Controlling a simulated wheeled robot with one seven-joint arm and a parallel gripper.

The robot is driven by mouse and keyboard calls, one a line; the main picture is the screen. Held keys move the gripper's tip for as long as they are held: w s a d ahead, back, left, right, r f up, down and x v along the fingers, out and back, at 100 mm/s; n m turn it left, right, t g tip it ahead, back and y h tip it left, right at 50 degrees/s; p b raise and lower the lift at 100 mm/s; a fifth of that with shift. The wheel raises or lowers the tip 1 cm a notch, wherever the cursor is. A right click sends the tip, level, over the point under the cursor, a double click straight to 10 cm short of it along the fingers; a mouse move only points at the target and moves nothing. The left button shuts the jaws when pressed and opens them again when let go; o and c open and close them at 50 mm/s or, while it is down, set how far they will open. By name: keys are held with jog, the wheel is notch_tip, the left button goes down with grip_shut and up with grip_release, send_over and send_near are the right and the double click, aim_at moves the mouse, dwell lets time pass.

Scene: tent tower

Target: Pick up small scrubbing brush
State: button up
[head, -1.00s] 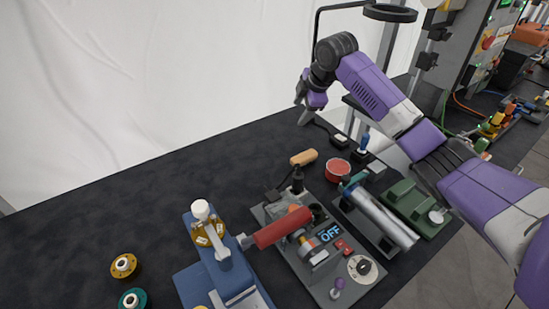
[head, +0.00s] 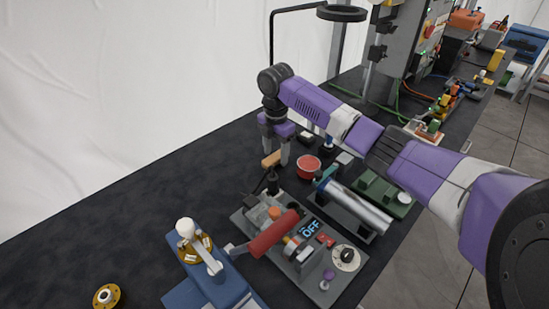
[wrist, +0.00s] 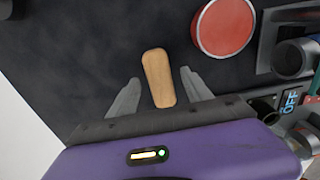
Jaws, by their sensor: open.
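The small scrubbing brush (head: 271,159) lies on the dark bench top, and its light wooden back shows. In the wrist view the brush (wrist: 158,77) lies lengthwise between the spread fingers of my gripper (wrist: 156,98), with a gap on each side. In the head view my gripper (head: 275,160) points down over the brush, with one finger on each side of it. The gripper is open and holds nothing. The brush's bristles are not visible. Whether the fingertips touch the bench I cannot tell.
A red round tin (head: 308,166) stands just right of the brush. A grey device with a red cylinder (head: 274,233) and an OFF display is in front. A blue stand (head: 217,285) is at the lower left. Bench left of the brush is clear.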

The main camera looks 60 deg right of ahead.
aim_at(276, 156)
jog(key=shift+f, duration=0.9)
jog(key=shift+c, duration=0.2)
grip_shut()
jog(key=shift+r, duration=0.1)
notch_tip(276, 156, up, 20)
